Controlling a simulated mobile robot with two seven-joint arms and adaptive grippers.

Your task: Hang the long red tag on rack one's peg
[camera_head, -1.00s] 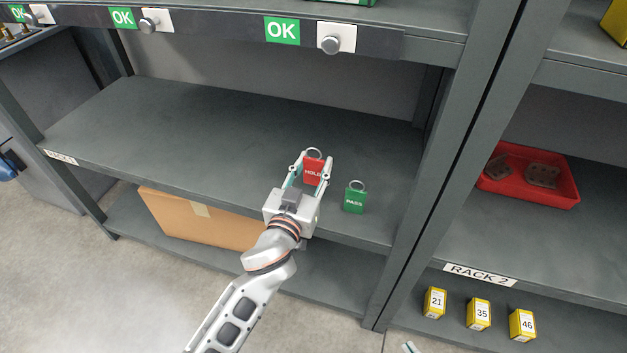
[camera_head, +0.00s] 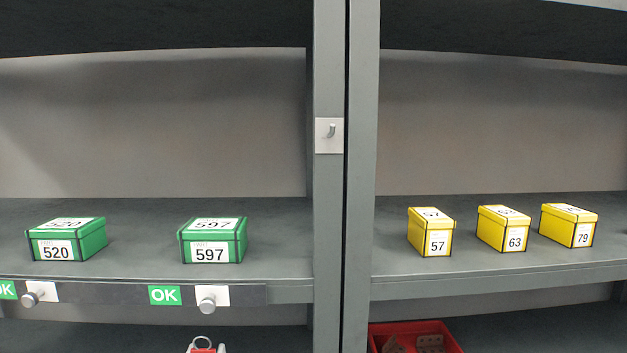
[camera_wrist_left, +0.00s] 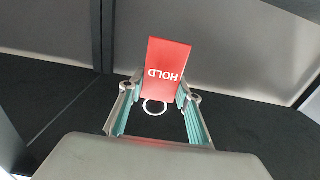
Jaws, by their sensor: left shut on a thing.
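The red tag (camera_wrist_left: 165,68), marked HOLD, is between the fingers of my left gripper (camera_wrist_left: 158,90) in the left wrist view. The gripper is shut on it. Its metal ring (camera_wrist_left: 154,107) lies towards the palm, and the lettering appears upside down. In the head view, the ring (camera_head: 202,341) and a sliver of red show at the bottom edge, with the left gripper's fingertips (camera_head: 205,349) beside them. The peg (camera_head: 331,130) is a small metal hook on a white plate on the left rack's upright, well above and right of the gripper. It is bare. My right gripper is out of view.
Green boxes 520 (camera_head: 66,240) and 597 (camera_head: 213,241) stand on the left shelf. Knobs (camera_head: 207,304) and OK labels (camera_head: 165,296) line its front edge. Yellow boxes (camera_head: 503,229) stand on the right shelf above a red tray (camera_head: 448,327). The space before the peg is clear.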

